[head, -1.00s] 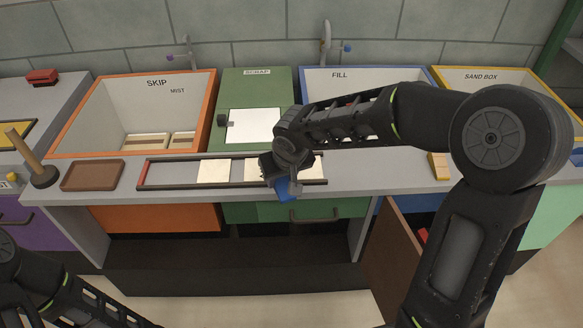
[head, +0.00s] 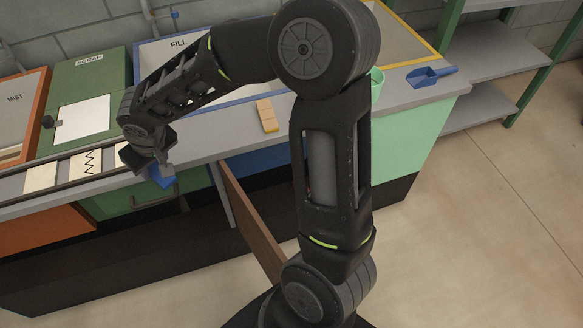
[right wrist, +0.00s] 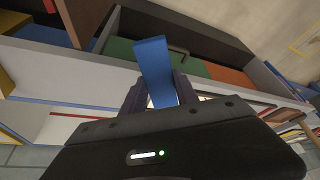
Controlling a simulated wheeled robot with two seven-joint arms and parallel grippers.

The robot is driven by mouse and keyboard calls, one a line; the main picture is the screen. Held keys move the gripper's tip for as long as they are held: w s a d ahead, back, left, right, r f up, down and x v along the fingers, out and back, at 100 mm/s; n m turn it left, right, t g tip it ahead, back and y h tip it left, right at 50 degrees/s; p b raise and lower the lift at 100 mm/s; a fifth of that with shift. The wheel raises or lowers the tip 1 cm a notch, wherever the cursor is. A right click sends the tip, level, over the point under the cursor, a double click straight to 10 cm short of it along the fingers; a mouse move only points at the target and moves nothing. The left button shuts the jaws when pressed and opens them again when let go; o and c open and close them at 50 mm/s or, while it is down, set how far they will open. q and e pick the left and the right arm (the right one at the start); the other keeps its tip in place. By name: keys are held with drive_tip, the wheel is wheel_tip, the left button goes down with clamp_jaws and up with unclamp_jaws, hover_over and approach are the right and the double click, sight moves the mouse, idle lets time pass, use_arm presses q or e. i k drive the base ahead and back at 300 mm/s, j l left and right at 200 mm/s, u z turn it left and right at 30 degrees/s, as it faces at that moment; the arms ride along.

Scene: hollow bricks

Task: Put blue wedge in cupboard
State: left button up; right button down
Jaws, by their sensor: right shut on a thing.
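My right gripper (head: 160,165) is shut on the blue wedge (head: 162,177) and holds it just off the counter's front edge, near the right end of the card rail. In the right wrist view the wedge (right wrist: 155,68) stands out between the fingers (right wrist: 158,92). The open cupboard sits under the counter to the right of the gripper. Its brown door (head: 250,222) stands swung out into the room, and a blue strip of its front (head: 262,161) shows. My own arm hides most of the cupboard's inside in the head view. My left gripper is out of view.
A yellow block (head: 266,115) lies on the counter (head: 215,146) right of the gripper. A blue scoop (head: 430,76) lies at the counter's right end. The green drawer front (head: 110,203) is below the wedge. Free floor lies right of the counter.

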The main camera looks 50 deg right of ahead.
sight(267, 203)
drive_tip(key=k+l+u, duration=0.3)
drive_tip(key=k+l, duration=0.2)
drive_tip(key=l, duration=0.2)
drive_tip(key=k+l+u, duration=0.35)
drive_tip(key=k+l, duration=0.2)
drive_tip(key=l, duration=0.1)
